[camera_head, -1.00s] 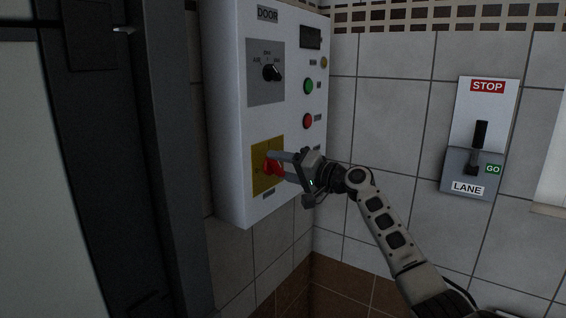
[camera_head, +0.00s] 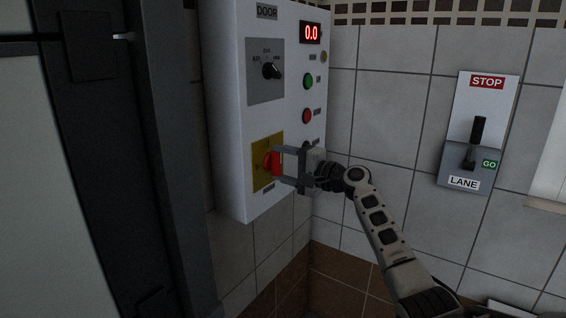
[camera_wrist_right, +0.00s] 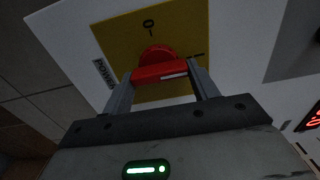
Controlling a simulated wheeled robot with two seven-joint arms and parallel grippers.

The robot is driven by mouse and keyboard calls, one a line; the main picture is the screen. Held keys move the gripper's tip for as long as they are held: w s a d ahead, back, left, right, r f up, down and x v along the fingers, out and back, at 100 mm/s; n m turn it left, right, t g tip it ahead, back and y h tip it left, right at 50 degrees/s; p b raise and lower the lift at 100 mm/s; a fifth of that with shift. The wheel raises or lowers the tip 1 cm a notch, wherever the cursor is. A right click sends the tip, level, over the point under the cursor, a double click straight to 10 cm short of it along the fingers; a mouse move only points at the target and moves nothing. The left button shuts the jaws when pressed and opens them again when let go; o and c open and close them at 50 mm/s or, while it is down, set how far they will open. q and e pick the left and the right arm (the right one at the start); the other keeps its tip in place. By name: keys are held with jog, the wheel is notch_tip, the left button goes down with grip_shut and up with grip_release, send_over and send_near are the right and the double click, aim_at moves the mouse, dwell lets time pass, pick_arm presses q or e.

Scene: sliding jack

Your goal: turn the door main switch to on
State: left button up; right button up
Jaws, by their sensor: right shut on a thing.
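The door main switch is a red rotary handle (camera_head: 272,163) on a yellow plate (camera_head: 261,177), low on the white DOOR panel (camera_head: 233,120). My right gripper (camera_head: 279,164) is shut on the red handle, one finger on each side. In the right wrist view the red handle (camera_wrist_right: 160,71) lies between both fingers, and its white mark points toward the "I" on the yellow plate (camera_wrist_right: 118,38). The display (camera_head: 311,33) at the panel's top right is lit and reads 0.0 in red. My left gripper is not in view.
Above the switch are a black selector knob (camera_head: 271,70), a green button (camera_head: 308,81) and a red button (camera_head: 307,116). A LANE lever box (camera_head: 464,160) hangs on the tiled wall at right. A dark door frame (camera_head: 120,150) stands at left.

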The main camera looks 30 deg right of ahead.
dwell(0.3)
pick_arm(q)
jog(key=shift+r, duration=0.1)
pick_arm(e)
jog(key=o, duration=1)
pick_arm(q)
jog(key=b, duration=0.2)
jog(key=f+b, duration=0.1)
jog(key=b, duration=0.1)
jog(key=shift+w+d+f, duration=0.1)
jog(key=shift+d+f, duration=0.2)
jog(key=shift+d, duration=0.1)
pick_arm(e)
jog(key=v, duration=1.6)
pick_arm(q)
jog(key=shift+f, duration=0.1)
